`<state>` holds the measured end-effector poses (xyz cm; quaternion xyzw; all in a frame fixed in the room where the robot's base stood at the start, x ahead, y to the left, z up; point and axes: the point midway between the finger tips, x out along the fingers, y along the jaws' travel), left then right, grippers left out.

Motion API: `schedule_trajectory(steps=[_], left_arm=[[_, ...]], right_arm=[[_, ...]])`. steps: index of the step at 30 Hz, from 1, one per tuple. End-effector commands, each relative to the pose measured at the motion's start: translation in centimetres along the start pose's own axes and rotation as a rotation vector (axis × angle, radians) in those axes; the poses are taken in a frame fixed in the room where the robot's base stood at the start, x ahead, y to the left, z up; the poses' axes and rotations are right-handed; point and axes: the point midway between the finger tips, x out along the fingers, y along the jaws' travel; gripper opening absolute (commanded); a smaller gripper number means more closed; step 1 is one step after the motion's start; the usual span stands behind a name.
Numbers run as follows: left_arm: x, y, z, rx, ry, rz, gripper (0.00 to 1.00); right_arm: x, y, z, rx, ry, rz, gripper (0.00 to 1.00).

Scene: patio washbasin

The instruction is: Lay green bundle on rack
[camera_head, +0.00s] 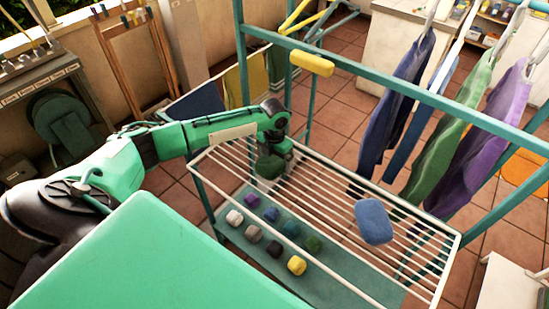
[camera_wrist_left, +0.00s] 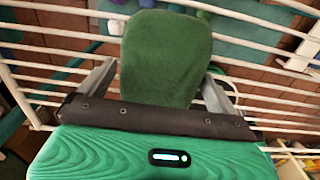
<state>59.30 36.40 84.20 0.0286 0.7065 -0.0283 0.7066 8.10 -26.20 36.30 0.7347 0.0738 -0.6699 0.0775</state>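The green bundle (camera_head: 268,167) is a dark green, rounded folded cloth at the far left end of the white-barred rack (camera_head: 330,178). My left gripper (camera_head: 273,157) is over that end of the rack, pointing down, with the bundle at its fingers. In the left wrist view the bundle (camera_wrist_left: 166,58) fills the space between the two grey fingers (camera_wrist_left: 160,85), which appear to press its sides. The rack bars show just behind it. I cannot tell whether its underside touches the bars. My right gripper is not in view.
A blue bundle (camera_head: 374,222) lies on the rack's right part; bars between it and the green bundle are bare. Several small coloured bundles (camera_head: 297,265) sit on the teal shelf below. A teal frame bar (camera_head: 400,90) with hanging garments (camera_head: 400,100) crosses above. A yellow block (camera_head: 312,62) is on the frame.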

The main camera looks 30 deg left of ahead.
Motion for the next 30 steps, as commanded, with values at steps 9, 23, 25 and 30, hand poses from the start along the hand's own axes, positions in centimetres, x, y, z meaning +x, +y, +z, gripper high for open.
schedule_trajectory(steps=[9,23,25,30], left_arm=[[-0.5,0.0,0.0,0.000,-0.001,0.000,1.00],[-8.9,0.1,0.1,0.000,-0.004,0.000,1.00],[-10.0,0.1,0.1,0.000,-0.002,0.000,1.00],[-11.9,0.0,0.1,0.000,-0.001,0.000,1.00]], right_arm=[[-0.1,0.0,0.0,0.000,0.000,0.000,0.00],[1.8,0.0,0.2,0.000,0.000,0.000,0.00],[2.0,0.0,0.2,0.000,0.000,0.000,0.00],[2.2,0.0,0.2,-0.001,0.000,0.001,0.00]])
